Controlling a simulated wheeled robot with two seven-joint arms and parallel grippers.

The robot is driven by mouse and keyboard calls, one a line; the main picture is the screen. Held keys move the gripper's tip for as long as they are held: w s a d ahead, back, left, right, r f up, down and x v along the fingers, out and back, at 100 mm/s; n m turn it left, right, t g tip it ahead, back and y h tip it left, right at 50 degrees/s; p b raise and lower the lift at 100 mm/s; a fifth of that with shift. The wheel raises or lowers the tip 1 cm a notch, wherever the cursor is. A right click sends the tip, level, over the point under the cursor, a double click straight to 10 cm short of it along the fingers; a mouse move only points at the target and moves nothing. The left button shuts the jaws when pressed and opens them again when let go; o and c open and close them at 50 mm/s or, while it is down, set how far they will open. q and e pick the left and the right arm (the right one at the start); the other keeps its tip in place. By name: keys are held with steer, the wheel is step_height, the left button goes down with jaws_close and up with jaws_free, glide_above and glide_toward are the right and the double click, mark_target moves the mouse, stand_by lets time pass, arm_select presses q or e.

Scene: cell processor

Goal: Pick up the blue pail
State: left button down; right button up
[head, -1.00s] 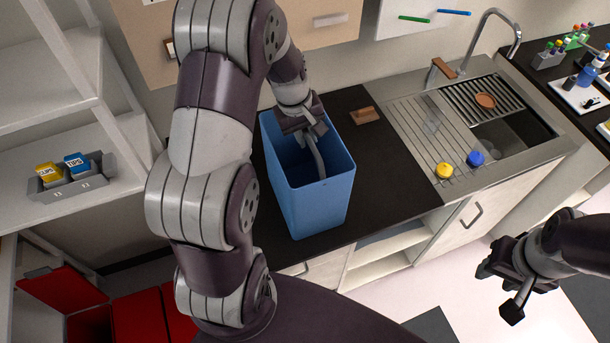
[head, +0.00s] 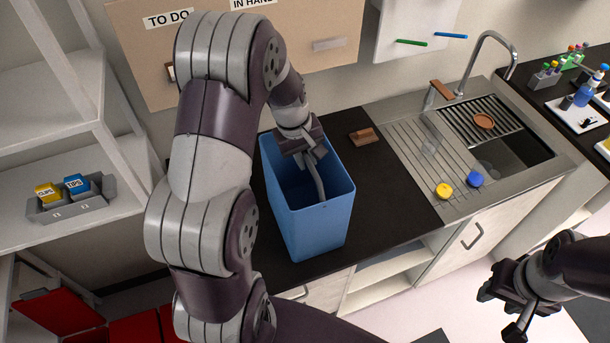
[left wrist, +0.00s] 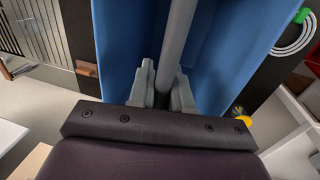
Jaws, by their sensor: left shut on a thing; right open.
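The blue pail (head: 315,231) stands upright on the dark countertop, left of the sink. Its grey handle (head: 319,183) rises inside the opening. My left gripper (head: 310,160) reaches over the pail's mouth and is shut on the handle. In the left wrist view the handle (left wrist: 178,35) runs between the two fingers (left wrist: 165,75), with blue pail walls (left wrist: 127,45) on both sides. My left arm hides part of the counter left of the pail. My right gripper (head: 501,312) is open and empty, off to the lower right in front of the cabinets.
A brown block (head: 364,136) lies on the counter right of the pail. The sink (head: 500,150) has yellow (head: 443,191) and blue (head: 475,179) round items on its drainboard. White shelves with a grey bin (head: 75,208) stand left. Red bins (head: 60,312) are lower left.

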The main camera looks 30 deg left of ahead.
mark_target(306, 152)
arm_select(q)
steer(key=r, duration=0.1)
steer(key=r+b, duration=0.2)
steer(key=r, duration=0.1)
steer(key=shift+s+d, duration=0.25)
steer(key=shift+s, duration=0.05)
steer(key=s+d+r+b, duration=0.2)
steer(key=s+d+r, duration=0.4)
steer(key=s+r, duration=0.1)
steer(key=shift+s+d, duration=0.3)
steer(key=shift+s, duration=0.55)
